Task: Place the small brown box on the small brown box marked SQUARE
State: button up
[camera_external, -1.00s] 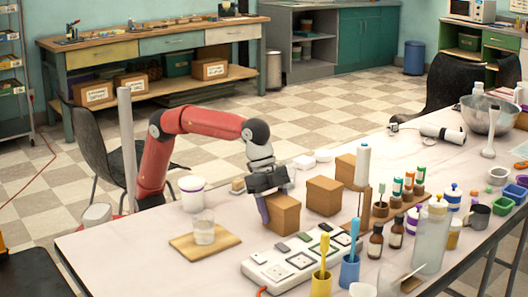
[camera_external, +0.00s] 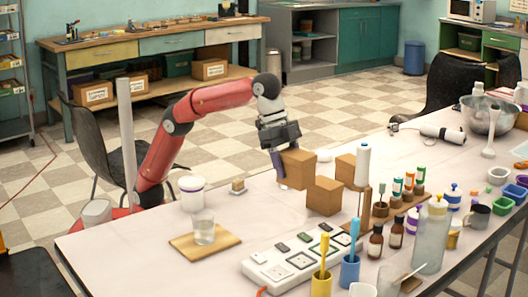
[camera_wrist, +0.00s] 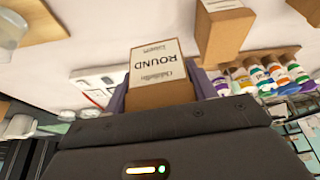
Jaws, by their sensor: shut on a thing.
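My gripper (camera_external: 288,166) is shut on a small brown box (camera_external: 297,170) and holds it raised above the table. In the wrist view the held box (camera_wrist: 160,88) shows a white label reading ROUND, upside down, between the purple fingers. A second brown box (camera_external: 324,197) stands on the table just right of and below the held one in the external view. A third brown box (camera_external: 345,166) stands farther back, beside a white cylinder. One brown box (camera_wrist: 224,32) with a partly seen white label shows in the wrist view. I cannot read which box is marked SQUARE.
A white power strip (camera_external: 296,262) lies in front of the boxes. A glass (camera_external: 204,230) stands on a wooden board (camera_external: 183,247) at left. A lidded white tub (camera_external: 192,193) stands behind it. Bottles and brushes crowd the right side.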

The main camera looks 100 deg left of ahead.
jog(key=w+a+r+n, duration=0.25)
jog(key=w+a, duration=0.25)
jog(key=a, duration=0.4)
jog(key=shift+n+t+y, duration=0.3)
jog(key=shift+n+y, duration=0.05)
jog(key=shift+y, duration=0.05)
jog(key=shift+w+f+b, duration=0.15)
jog(key=shift+f+b, duration=0.05)
jog(key=shift+f, duration=1.1)
jog(key=shift+w+f+b, duration=0.1)
jog(key=shift+f+b, duration=0.05)
jog(key=shift+f, duration=1.1)
jog(key=o, duration=1.1)
jog(key=shift+f, duration=0.15)
jog(key=shift+c, duration=0.2)
jog(key=p+v, duration=0.1)
jog(key=v, duration=1.1)
